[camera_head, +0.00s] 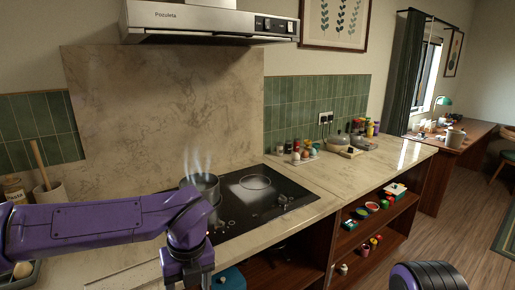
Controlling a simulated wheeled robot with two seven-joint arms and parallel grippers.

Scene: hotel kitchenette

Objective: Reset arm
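My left arm comes in from the left as a purple link across the front of the counter and bends down at a joint in front of the hob. It leaves the picture at the bottom, and its gripper is not in view. A dark rounded part with purple at the lower right seems to be my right arm; its gripper is not in view either. A dark pot (205,185) stands on the black hob (262,205) with steam rising from it. My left arm partly hides the pot and the hob's front left.
The stone counter (360,170) is mostly clear to the right of the hob. Small jars and eggs (302,152) stand at the wall. Open shelves (375,228) below hold small items. A range hood (210,22) hangs above. A utensil crock (50,194) stands left.

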